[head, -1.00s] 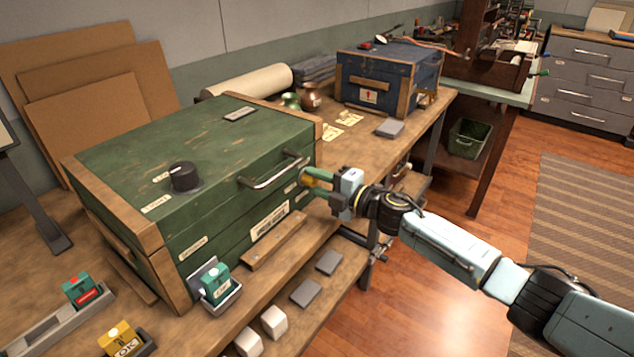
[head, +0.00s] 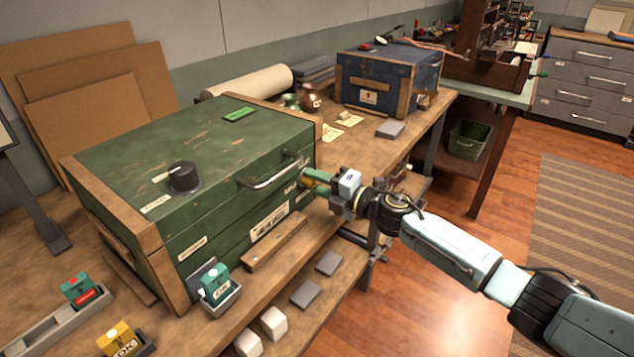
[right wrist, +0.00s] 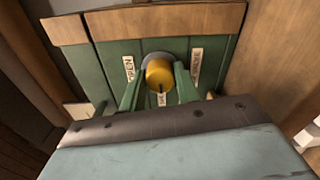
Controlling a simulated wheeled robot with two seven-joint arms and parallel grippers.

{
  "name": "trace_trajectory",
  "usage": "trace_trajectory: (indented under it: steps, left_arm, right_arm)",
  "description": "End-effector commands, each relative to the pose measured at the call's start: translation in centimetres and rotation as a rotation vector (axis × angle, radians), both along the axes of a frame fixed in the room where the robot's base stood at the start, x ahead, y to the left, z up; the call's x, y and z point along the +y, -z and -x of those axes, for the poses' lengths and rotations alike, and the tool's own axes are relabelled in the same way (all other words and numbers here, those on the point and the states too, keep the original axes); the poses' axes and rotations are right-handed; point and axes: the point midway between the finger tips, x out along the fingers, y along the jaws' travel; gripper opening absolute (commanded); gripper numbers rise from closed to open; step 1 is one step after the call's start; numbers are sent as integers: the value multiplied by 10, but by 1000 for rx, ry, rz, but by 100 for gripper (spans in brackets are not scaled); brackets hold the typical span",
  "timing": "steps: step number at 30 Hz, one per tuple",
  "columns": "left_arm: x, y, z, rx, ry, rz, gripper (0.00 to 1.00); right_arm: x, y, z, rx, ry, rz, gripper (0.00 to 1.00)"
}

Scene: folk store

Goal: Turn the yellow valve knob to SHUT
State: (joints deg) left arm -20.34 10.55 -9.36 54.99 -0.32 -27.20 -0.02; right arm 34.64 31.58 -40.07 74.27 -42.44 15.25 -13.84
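The yellow valve knob (right wrist: 160,75) sits on the right end of the green chest (head: 225,215), between two small label plates. The left plate (right wrist: 129,69) seems to read OPEN; the right plate (right wrist: 196,66) is too blurred to read. My right gripper (right wrist: 160,82) has its green fingers closely on both sides of the knob and looks shut on it. In the head view my right gripper (head: 312,182) is at the chest's end and mostly hides the knob. My left gripper is not in view.
A blue chest (head: 388,78) stands further back on the wooden bench. The floor right of the bench is clear.

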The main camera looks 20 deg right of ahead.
Motion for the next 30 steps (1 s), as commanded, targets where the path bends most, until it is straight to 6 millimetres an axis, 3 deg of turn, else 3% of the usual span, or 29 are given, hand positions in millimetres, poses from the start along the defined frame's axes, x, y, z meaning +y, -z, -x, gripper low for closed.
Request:
trace_trajectory:
  steps: [5, 16, 21, 30]
  left_arm:
    - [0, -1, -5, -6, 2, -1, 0]
    - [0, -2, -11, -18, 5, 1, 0]
    - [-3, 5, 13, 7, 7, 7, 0]
    - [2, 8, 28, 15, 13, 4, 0]
  right_arm:
    - [0, 0, 0, 1, 0, 1, 52]
    - [-5, 1, 6, 3, 1, 0, 52]
    - [-24, 0, 29, 4, 1, 2, 52]
    - [-63, -1, 80, 4, 1, 2, 52]
